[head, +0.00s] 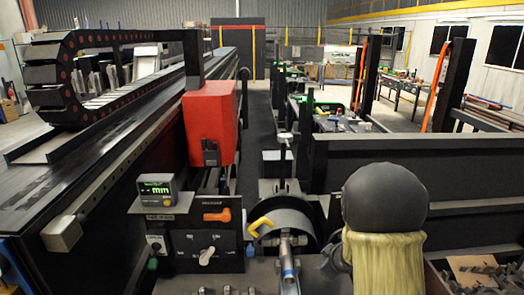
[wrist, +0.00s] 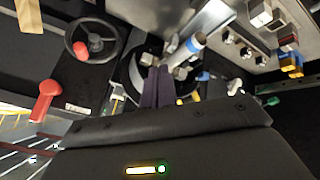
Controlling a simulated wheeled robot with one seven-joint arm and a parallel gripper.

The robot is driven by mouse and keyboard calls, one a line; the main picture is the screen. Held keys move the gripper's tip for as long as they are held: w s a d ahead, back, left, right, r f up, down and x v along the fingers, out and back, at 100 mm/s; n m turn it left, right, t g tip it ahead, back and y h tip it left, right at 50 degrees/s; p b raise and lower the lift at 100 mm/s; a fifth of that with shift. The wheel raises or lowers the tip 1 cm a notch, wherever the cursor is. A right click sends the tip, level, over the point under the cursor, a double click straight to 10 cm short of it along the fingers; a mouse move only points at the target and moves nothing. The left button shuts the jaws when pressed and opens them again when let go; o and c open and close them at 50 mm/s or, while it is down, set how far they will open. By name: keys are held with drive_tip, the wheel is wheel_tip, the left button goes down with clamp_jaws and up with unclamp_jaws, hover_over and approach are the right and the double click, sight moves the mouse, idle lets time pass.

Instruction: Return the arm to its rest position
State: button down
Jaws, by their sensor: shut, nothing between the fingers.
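My gripper (wrist: 158,72) shows in the wrist view as two dark purple-grey fingers lying side by side. They are shut with nothing visible held between them. Behind the fingertips are a dark round machine part and a metal cylinder with a blue band (wrist: 190,42). I cannot tell whether the fingers touch anything. My gripper cannot be made out in the head view. The black drag chain (head: 72,80) curves over the long machine bed at the left in the head view.
A red housing (head: 211,125) stands behind a control panel (head: 205,240) with a green display (head: 155,190). A yellow handle (head: 260,228) is at centre. A dark dome over tan strands (head: 385,262) fills the right foreground. A handwheel (wrist: 108,32) and red lever (wrist: 44,100) show at left.

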drive_tip(key=s+a+r+m+g, duration=0.1)
drive_tip(key=s+m, duration=0.2)
drive_tip(key=s, duration=0.4)
drive_tip(key=s+a+r+m+g, duration=0.1)
drive_tip(key=s+r+m+g, duration=0.1)
drive_tip(key=s, duration=0.5)
drive_tip(key=s+a+r+m+g+h, duration=0.1)
drive_tip(key=s+a+r+m, duration=0.1)
drive_tip(key=s, duration=0.6)
drive_tip(key=shift+r+m+g, duration=0.15)
drive_tip(key=shift+m+g, duration=0.25)
drive_tip(key=shift+m, duration=0.4)
drive_tip(key=shift+a, duration=0.1)
